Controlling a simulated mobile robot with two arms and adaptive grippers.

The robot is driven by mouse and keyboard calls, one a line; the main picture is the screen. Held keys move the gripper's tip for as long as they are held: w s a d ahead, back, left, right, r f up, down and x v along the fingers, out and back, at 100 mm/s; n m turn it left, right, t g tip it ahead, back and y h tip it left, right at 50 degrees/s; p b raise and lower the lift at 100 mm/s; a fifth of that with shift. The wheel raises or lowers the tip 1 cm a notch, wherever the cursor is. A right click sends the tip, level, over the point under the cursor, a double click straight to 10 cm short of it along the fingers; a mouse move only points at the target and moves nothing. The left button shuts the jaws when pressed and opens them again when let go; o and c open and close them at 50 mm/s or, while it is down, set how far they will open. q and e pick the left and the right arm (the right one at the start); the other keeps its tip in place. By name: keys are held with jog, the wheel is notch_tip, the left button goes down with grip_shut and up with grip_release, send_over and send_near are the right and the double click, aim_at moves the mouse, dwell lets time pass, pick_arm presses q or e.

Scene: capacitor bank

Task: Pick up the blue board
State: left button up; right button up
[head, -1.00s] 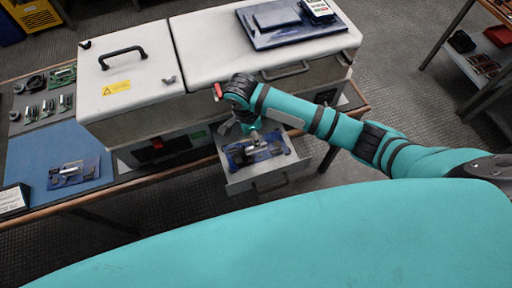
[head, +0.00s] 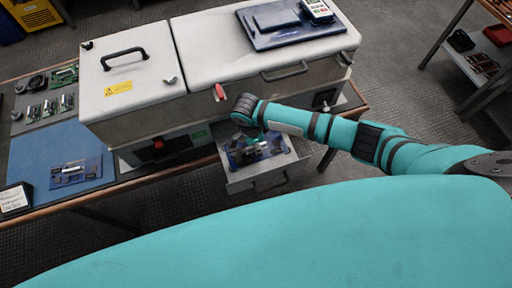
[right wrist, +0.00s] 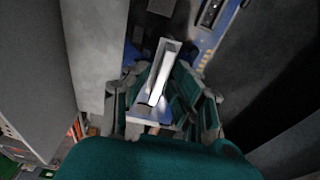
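A blue board with silver parts lies in the open drawer (head: 279,170); my right gripper (head: 257,145) is lowered into the drawer over it and hides much of it. In the right wrist view the blue board (right wrist: 205,42) shows at the top, with a silver upright part between the fingers of my right gripper (right wrist: 163,92). The fingers stand close on both sides of this part; whether they press on it cannot be told. Another blue board (head: 75,173) with a silver part lies on the blue mat (head: 45,148) at left. My left gripper is not in view.
The white-lidded cabinet (head: 185,60) stands just behind the drawer, with a red lever (head: 220,92) on its front. A dark blue tray (head: 268,42) with a meter lies on top. A shelf cart (head: 475,65) stands at right.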

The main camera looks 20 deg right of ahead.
grip_shut()
